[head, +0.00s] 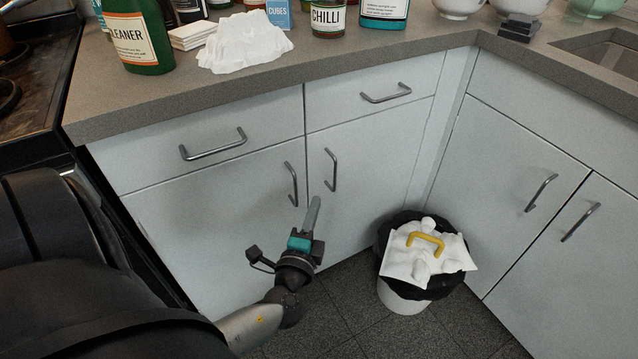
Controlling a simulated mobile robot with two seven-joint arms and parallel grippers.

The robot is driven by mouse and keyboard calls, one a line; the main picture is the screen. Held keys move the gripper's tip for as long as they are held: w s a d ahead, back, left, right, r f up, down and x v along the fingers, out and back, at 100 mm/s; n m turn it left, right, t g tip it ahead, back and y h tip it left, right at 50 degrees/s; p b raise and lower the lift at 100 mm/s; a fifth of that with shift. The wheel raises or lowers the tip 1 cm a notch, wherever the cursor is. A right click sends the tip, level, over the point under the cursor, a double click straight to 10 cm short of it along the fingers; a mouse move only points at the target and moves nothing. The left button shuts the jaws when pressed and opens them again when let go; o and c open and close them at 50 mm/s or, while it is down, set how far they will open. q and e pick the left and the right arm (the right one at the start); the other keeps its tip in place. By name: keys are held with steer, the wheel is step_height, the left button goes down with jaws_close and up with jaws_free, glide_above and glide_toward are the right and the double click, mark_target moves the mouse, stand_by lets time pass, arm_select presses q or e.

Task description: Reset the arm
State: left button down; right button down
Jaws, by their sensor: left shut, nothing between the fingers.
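My left gripper (312,215) is in front of the lower cabinet doors, with its fingers pointing up. Its fingers are together and nothing shows between them. It is just below the two vertical door handles (331,170), and I cannot tell whether it touches the door. My left arm comes in from the lower left. My right gripper is not in view.
A bin (404,301) with a black liner stands on the floor, with white crumpled material (456,254) and a yellow handle-shaped piece (427,240) on top. The counter (255,58) holds a green cleaner bottle (140,40), a white heap (245,42) and jars. The stove is left.

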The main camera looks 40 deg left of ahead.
arm_select(q)
steer(key=shift+s+d, duration=0.25)
steer(key=shift+s, duration=0.3)
